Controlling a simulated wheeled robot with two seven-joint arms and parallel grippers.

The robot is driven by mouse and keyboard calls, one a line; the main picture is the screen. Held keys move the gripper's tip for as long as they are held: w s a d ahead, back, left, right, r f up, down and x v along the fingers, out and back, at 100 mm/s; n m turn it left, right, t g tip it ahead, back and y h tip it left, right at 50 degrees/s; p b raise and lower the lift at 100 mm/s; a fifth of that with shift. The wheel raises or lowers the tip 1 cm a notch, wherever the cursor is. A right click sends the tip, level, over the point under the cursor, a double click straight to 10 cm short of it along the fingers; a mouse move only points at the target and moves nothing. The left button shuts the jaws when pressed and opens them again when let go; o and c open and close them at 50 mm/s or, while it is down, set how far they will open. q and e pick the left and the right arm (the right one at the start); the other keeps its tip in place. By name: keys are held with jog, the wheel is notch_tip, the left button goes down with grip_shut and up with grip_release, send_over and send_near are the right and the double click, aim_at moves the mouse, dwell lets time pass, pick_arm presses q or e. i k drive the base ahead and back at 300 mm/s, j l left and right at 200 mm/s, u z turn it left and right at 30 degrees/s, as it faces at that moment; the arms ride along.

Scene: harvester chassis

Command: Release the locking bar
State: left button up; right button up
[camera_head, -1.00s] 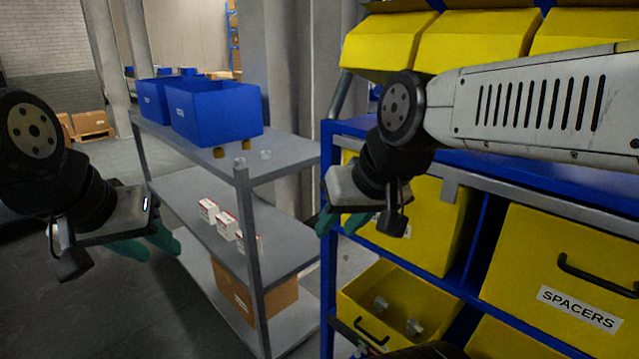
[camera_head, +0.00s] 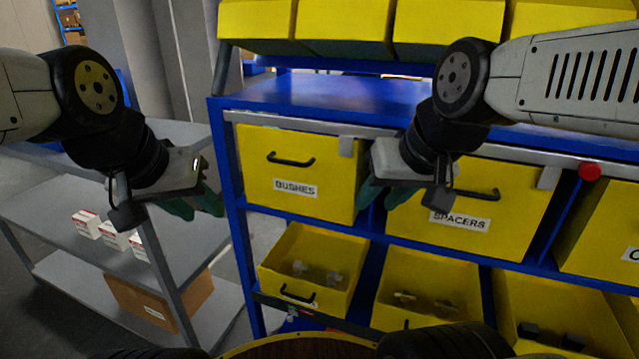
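The locking bar (camera_head: 300,127) is a long grey rail along the top front of the blue rack, with grey tabs hanging over the yellow bins. A red knob (camera_head: 590,171) sits at the bar on the right, between two bins. My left gripper (camera_head: 194,207) has teal fingers spread apart and empty, left of the rack and over the grey shelf unit. My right gripper (camera_head: 385,194) has its teal fingers apart and empty, in front of the gap between the BUSHES bin (camera_head: 262,190) and the SPACERS bin (camera_head: 510,205). It hides part of the bar.
Open lower yellow bins (camera_head: 318,247) hold small parts. More yellow bins (camera_head: 345,25) hang above the blue top (camera_head: 320,95). A grey shelf unit (camera_head: 45,205) with small white boxes (camera_head: 86,224) and a cardboard box (camera_head: 195,297) stands at left.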

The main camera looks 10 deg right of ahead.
aim_at(553, 164)
jog(key=z, duration=2.05)
jog(key=k, duration=0.35)
